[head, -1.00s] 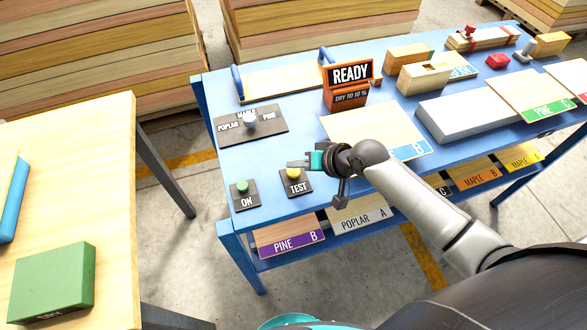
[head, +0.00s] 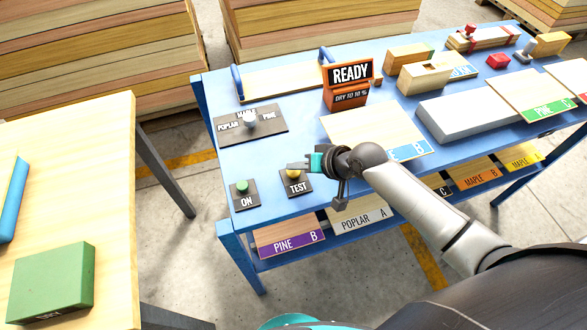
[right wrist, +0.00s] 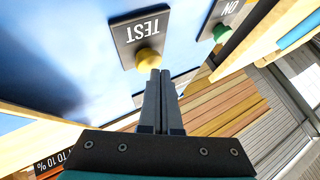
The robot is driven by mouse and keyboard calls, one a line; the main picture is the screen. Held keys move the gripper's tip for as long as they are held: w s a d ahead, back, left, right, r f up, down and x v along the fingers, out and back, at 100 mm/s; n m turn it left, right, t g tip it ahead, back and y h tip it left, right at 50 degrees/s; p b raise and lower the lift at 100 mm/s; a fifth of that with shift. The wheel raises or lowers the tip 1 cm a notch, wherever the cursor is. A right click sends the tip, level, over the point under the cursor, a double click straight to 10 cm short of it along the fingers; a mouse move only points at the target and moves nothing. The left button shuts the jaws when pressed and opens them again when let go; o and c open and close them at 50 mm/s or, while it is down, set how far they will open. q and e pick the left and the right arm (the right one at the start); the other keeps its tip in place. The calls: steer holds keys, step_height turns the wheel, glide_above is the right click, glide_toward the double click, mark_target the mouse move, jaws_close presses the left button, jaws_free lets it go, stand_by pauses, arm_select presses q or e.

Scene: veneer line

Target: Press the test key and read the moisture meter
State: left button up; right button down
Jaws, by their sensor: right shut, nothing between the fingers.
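The yellow test key (head: 293,174) sits on a dark plate lettered TEST at the front left of the blue bench. It also shows in the right wrist view (right wrist: 149,60). My right gripper (head: 292,165) is shut and empty, with its fingertips at the yellow knob; in the right wrist view the tips (right wrist: 160,73) overlap its edge. I cannot tell whether they touch it. The orange moisture meter (head: 348,83) stands upright behind, its display reading READY, with a smaller line like DRY TO 10 %. My left gripper is not in view.
A green ON button (head: 242,187) is left of the test key. A selector plate (head: 250,125) lettered POPLAR, MAPLE, PINE lies behind. A pale sheet (head: 365,128) lies to the right. A wooden table (head: 110,200) with a green block (head: 52,280) stands left, across a gap.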

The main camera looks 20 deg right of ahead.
mark_target(297, 174)
steer(key=shift+f, duration=0.5)
stand_by(0.5)
steer(key=shift+r, duration=0.1)
steer(key=shift+r+p, duration=0.8)
steer(key=shift+r, duration=0.05)
step_height(297, 174, up, 5)
steer(key=p, duration=0.5)
stand_by(0.9)
